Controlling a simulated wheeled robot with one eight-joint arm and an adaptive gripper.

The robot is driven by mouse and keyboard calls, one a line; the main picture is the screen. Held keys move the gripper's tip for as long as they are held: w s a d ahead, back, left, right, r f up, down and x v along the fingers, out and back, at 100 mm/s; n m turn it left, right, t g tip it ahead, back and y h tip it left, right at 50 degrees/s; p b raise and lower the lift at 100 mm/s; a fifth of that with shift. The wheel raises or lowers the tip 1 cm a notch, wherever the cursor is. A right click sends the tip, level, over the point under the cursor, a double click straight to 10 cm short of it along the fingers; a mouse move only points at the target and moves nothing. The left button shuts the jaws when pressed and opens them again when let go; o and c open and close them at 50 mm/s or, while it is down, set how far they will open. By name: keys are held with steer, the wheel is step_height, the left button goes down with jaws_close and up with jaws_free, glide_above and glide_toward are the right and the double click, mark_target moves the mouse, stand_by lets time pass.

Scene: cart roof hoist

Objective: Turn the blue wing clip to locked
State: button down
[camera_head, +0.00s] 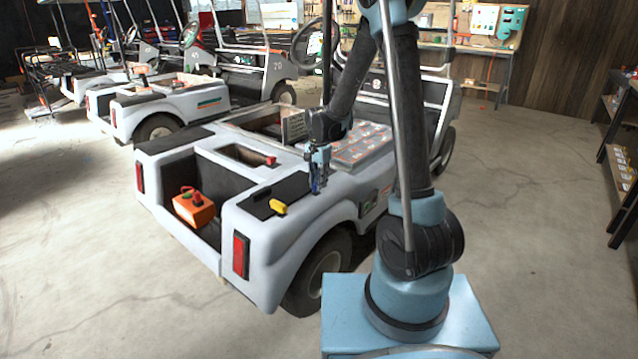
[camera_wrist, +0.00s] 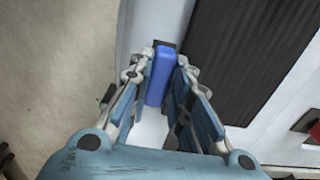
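The blue wing clip (camera_wrist: 159,78) shows in the wrist view as an upright blue bar between the fingers of my gripper (camera_wrist: 162,62). One finger lies along each side and the bar fills the gap, so the gripper looks shut on it. A dark plate or slot shows at the clip's far end. In the head view my gripper (camera_head: 317,187) points down at the cart's white rear body (camera_head: 310,212), by the right edge of a black pad. There the clip is mostly hidden by the fingers. No locked or unlocked marking is readable.
A yellow object (camera_head: 278,207) lies on the black pad (camera_head: 262,198). More carts stand at the back left, and shelves (camera_head: 620,160) stand at right. The floor on the right is clear.

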steer(key=shift+n, duration=0.3)
steer(key=n, duration=0.3)
steer(key=shift+a+n, duration=0.15)
steer(key=shift+n, duration=0.15)
steer(key=n, duration=0.4)
steer(key=shift+w+a+n, duration=0.1)
steer(key=shift+a+n, duration=0.15)
steer(key=shift+n, duration=0.05)
steer(key=n, duration=0.4)
steer(key=shift+a, duration=0.2)
steer(key=n, duration=0.5)
steer(key=shift+s+a, duration=0.2)
steer(key=shift+s, duration=0.05)
steer(key=c, duration=1.5)
jaws_free()
